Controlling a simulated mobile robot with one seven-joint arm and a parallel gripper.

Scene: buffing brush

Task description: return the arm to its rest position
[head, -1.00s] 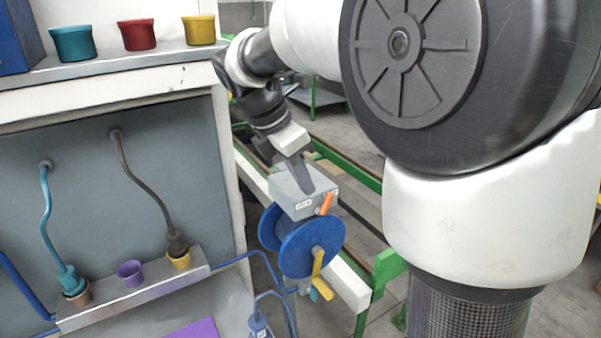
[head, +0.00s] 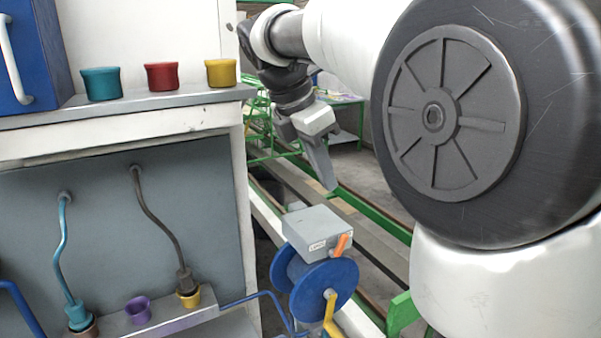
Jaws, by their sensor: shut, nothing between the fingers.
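My gripper (head: 331,186) is shut and empty, its dark fingers pointing down. It hangs in the air above and a little behind the grey box (head: 318,232) on the blue reel, apart from it as far as I can tell. My arm reaches from the right of the view, bends at the top and comes down to the gripper.
On the left, a shelf (head: 190,98) holds teal (head: 101,84), red (head: 161,77) and yellow (head: 221,73) cups. Below, a ledge (head: 165,325) carries smaller cups and hoses. Green-framed rails run behind.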

